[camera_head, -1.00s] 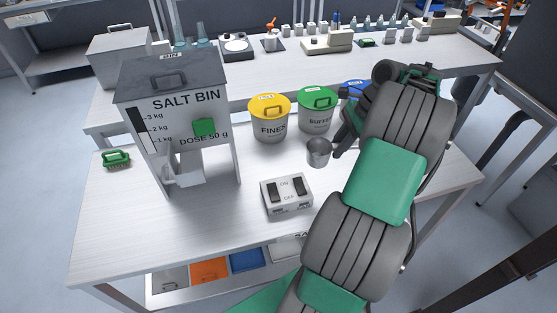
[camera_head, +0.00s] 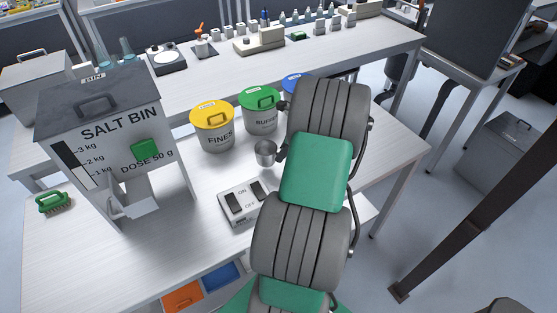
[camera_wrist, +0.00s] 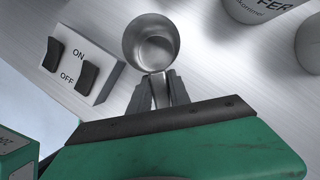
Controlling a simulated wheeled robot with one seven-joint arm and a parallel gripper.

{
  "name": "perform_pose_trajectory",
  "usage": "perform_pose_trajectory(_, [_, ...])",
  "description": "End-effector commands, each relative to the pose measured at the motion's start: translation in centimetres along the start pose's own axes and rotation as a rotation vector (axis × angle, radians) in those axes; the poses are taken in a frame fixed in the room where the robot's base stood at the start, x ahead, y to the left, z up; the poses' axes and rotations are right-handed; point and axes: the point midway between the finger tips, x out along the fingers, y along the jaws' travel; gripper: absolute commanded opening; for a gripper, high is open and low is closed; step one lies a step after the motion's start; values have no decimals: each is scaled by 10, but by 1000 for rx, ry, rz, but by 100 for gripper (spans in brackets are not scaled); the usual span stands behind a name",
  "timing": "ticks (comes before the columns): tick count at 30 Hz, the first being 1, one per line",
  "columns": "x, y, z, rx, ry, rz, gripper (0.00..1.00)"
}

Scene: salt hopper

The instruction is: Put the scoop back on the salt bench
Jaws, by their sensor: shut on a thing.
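The scoop (camera_head: 265,152) is a small metal cup, seen over the bench to the left of my arm in the head view. In the wrist view the scoop (camera_wrist: 152,42) has its open mouth facing the camera and looks empty. My gripper (camera_wrist: 158,90) is shut on its short handle. In the head view my gripper is mostly hidden behind my arm. The salt bench (camera_head: 75,265) is the light-topped table below. I cannot tell whether the scoop touches the bench top.
A switch box (camera_head: 243,204) marked ON and OFF stands close to the scoop. The yellow-lidded FINES bin (camera_head: 213,130) and a green-lidded bin (camera_head: 260,115) stand behind. The salt bin (camera_head: 115,120) and a green brush (camera_head: 54,203) are at left. Bare bench lies between salt bin and switch box.

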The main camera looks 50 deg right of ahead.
Motion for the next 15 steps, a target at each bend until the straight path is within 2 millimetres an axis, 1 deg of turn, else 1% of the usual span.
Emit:
perform_pose_trajectory(3, [14, 2, 6, -3, 0, 3, 0])
perform_pose_trajectory(6, [31, 3, -2, -2, 0, 4, 0])
perform_pose_trajectory(9, [41, 2, -6, -4, 0, 1, 0])
perform_pose_trajectory(15, [42, 1, -6, -5, 0, 0, 0])
